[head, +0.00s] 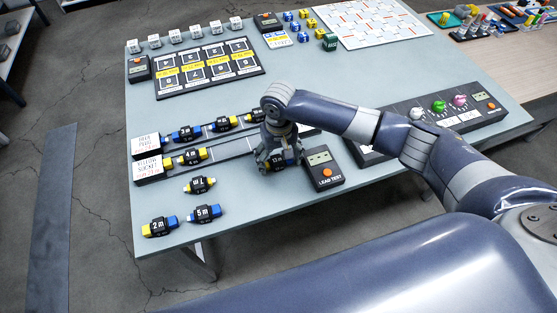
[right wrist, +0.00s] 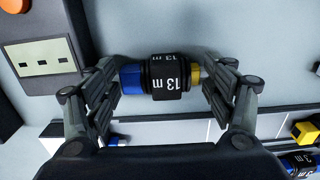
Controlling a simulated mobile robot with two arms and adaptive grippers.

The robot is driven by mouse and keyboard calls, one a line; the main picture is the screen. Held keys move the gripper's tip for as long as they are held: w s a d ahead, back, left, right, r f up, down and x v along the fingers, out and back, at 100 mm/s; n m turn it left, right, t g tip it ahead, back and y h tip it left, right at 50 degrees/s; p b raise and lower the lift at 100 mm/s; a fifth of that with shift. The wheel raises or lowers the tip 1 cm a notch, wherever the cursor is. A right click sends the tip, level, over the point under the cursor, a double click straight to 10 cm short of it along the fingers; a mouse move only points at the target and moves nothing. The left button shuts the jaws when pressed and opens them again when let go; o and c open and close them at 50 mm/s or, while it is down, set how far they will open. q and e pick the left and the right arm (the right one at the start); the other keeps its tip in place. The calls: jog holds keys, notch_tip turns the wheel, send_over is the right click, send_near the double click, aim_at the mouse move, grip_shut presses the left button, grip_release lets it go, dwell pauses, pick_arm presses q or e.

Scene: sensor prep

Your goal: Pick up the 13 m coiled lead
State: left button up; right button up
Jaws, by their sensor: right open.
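The 13 m coiled lead (right wrist: 167,78) is a black coil marked "13 m" with a blue plug at one end and a yellow plug at the other. In the right wrist view it lies between the two spread fingers of my right gripper (right wrist: 165,85). The fingers stand close to its plug ends; I cannot tell whether they touch. In the head view my right gripper (head: 277,158) points down over the lead (head: 279,161) and hides most of it. My left gripper is not in view.
The lead test box (head: 323,168) stands close to the right of my gripper. Leads marked 2 m (head: 159,227), 5 m (head: 204,213) and 7 m (head: 200,185) lie in front left. A rack (head: 232,146) with more leads is behind.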

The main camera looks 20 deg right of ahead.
jog(key=c, duration=0.9)
jog(key=shift+o, duration=0.2)
